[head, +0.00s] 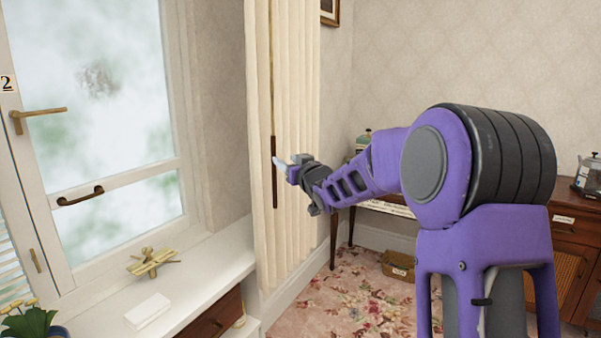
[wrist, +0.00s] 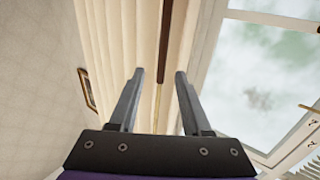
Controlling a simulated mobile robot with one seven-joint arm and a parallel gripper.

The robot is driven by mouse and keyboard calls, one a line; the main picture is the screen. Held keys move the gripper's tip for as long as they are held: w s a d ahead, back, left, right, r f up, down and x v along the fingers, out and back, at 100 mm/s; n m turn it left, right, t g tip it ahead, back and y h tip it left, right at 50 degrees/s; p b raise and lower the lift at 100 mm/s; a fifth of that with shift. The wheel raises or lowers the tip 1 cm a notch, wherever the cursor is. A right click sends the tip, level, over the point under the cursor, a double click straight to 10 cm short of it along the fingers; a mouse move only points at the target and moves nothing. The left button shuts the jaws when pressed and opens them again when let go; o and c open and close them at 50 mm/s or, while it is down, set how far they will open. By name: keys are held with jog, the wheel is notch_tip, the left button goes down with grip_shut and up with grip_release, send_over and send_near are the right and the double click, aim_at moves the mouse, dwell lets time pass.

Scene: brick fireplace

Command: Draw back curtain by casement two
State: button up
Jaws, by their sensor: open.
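The cream pleated curtain (head: 298,110) hangs gathered at the right side of the casement window (head: 90,110), whose frame carries a "2" label (head: 7,83). A thin draw rod with a dark brown handle (head: 274,190) hangs along the curtain's front. My gripper (head: 279,163) is beside the handle in the head view. In the wrist view my gripper (wrist: 160,72) is open, and the brown handle (wrist: 166,40) and its thin brass rod (wrist: 157,105) line up between the fingers. I cannot tell whether the handle is within the fingers or beyond them.
A white sill (head: 190,275) below the window holds a brass ornament (head: 152,262) and a white block (head: 148,311). A plant (head: 35,322) stands at the lower left. A side table (head: 375,207) and a wooden cabinet (head: 575,235) are to the right. Patterned carpet (head: 350,290) shows between.

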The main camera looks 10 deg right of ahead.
jog(key=v, duration=0.8)
jog(key=shift+w, duration=0.1)
